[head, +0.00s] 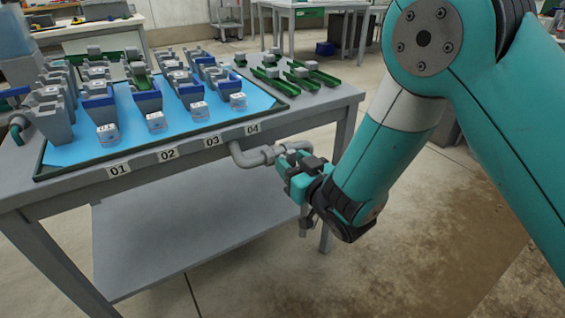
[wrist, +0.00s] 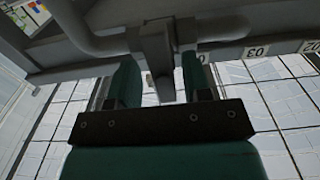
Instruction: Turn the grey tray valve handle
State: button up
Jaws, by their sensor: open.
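The grey tray valve (head: 268,154) sits on a grey pipe that leaves the front of the tray table below label 04. In the wrist view, the grey valve handle (wrist: 156,45) lies between the two fingers, with a gap visible on at least the right side. My gripper (head: 291,172) is at the valve, with its teal fingers apart. The wrist view also shows my gripper (wrist: 160,75) open around the handle and not closed on it. In the head view, the fingers and wrist partly hide the handle.
The grey pipe (wrist: 88,35) bends close beside the fingers. The table (head: 190,165) has a blue tray mat (head: 75,153) holding several grey and blue holders and small blocks. Green troughs (head: 275,82) lie at its right end. Open floor (head: 440,220) lies to the right.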

jog(key=shift+a, duration=0.2)
grip_shut()
jog(key=shift+a+n, duration=0.1)
jog(key=shift+n, duration=0.2)
jog(key=n+b, duration=0.2)
jog(key=n, duration=0.1)
jog(key=shift+s+a+f, duration=0.1)
jog(key=shift+s+f, duration=0.05)
jog(key=n+b, duration=0.1)
jog(key=n, duration=0.3)
jog(key=shift+n, duration=0.4)
jog(key=shift+s+a+f+n+b, duration=0.1)
jog(key=shift+n+b, duration=0.05)
jog(key=shift+n, duration=1.35)
jog(key=shift+f+n+b, duration=0.1)
jog(key=shift+n+b, duration=0.1)
jog(key=shift+n, duration=1.3)
jog(key=shift+s+a+f+n+b, duration=0.1)
jog(key=shift+n+b, duration=0.05)
jog(key=shift+n, duration=1.35)
jog(key=shift+w, duration=0.1)
